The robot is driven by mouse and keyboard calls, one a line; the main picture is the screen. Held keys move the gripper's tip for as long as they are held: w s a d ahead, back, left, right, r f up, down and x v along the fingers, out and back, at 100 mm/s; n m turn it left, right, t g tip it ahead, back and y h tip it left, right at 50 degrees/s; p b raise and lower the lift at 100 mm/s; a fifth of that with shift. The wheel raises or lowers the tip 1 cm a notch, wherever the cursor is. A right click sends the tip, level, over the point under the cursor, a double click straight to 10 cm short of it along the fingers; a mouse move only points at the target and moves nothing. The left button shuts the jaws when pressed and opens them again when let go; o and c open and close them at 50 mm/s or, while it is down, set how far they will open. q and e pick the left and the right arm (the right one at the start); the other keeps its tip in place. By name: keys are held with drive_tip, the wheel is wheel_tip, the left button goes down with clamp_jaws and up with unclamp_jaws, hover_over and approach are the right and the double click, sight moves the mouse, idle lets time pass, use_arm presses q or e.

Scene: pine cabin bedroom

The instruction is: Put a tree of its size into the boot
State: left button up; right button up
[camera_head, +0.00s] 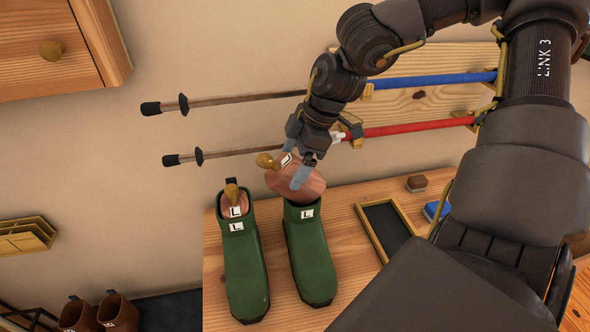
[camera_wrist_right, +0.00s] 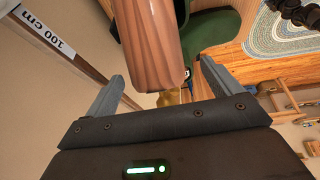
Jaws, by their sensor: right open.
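Two green boots stand side by side on a wooden bench. The left boot (camera_head: 246,262) has a wooden tree (camera_head: 233,205) marked L in it, knob up. The right boot (camera_head: 311,262), also marked L, has a second wooden tree (camera_head: 309,186) tilted at its mouth, with its knob (camera_head: 265,160) to the left. How far that tree is in cannot be told. My right gripper (camera_head: 297,163) is open at this tree. In the wrist view the reddish tree (camera_wrist_right: 152,45) fills the space between the spread fingers, with gaps beside it. My left gripper is not in view.
A black tray (camera_head: 387,231), a brush (camera_head: 417,183) and a blue item (camera_head: 436,210) lie right of the boots on the bench (camera_head: 352,262). Blue (camera_head: 430,80) and red (camera_head: 418,127) poles hang on the wall behind my arm. Brown boots (camera_head: 117,312) stand lower left.

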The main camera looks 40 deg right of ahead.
drive_tip(key=shift+a+f, duration=0.1)
drive_tip(key=shift+f, duration=0.15)
drive_tip(key=shift+p+x, duration=0.7)
drive_tip(key=shift+x, duration=1.65)
drive_tip(key=shift+w, duration=0.15)
drive_tip(key=c, duration=1.4)
drive_tip(key=shift+o, duration=0.2)
drive_tip(key=shift+r, duration=0.1)
wheel_tip(320, 180, up, 18)
drive_tip(key=b, duration=0.1)
drive_tip(key=shift+b, duration=0.35)
